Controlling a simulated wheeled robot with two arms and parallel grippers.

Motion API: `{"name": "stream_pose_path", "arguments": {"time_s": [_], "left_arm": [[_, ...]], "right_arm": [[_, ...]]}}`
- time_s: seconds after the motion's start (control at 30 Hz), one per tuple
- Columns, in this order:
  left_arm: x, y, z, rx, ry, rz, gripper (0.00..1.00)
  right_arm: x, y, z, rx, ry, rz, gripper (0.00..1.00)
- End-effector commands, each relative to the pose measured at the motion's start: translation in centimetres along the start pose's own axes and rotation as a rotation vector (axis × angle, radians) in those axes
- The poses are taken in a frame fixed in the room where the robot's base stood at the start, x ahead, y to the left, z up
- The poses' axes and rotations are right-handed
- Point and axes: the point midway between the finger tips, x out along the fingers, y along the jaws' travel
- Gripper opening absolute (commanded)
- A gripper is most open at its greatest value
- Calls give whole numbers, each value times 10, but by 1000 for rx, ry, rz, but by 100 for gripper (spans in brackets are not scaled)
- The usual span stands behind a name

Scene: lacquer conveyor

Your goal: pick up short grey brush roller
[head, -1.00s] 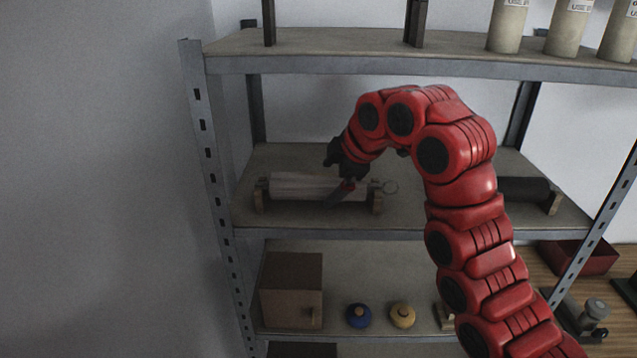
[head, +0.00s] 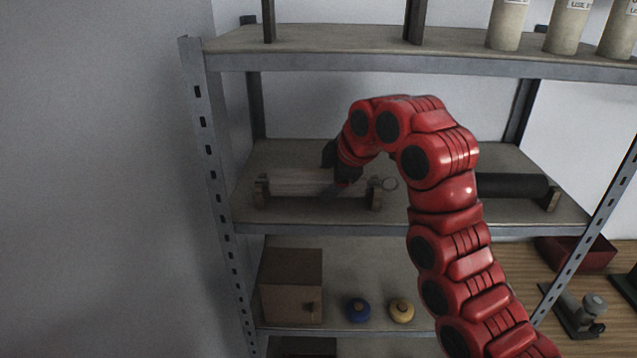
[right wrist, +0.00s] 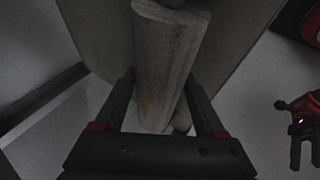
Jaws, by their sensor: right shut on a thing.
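The short grey brush roller (head: 300,182) lies level along a wooden cradle (head: 262,192) on the middle shelf. My right gripper (head: 346,187) is over its right part, with the wrist above it. In the right wrist view the roller (right wrist: 165,55) runs between the two black fingers, and the gripper (right wrist: 160,85) is shut on it. I cannot tell whether the roller is clear of its cradle. A red and black gripper, apparently my left one (right wrist: 303,135), shows small at the right of the wrist view, its fingers apart and empty.
A black roller (head: 515,186) lies farther right, partly behind my arm. The upper shelf (head: 340,42) is above. Below are a brown box (head: 290,287), a blue knob (head: 358,310) and a yellow knob (head: 401,310).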

Motion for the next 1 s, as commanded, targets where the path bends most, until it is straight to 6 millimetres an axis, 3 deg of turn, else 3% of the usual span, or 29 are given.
{"name": "stream_pose_path", "arguments": {"time_s": [0.37, 0.67, 0.73, 1.0], "left_arm": [[3, 0, 0, 0, 0, 0, 50], [32, -2, -5, 0, 0, 0, 50], [19, -1, -3, 0, 0, 0, 50], [11, 0, -2, 0, 0, 0, 50]], "right_arm": [[-3, 2, -1, 0, 0, 1, 0], [-36, 24, -12, 0, -1, 3, 0], [-34, 15, -3, 2, -1, 5, 0], [-56, -2, 16, 3, -3, 6, 0]]}}
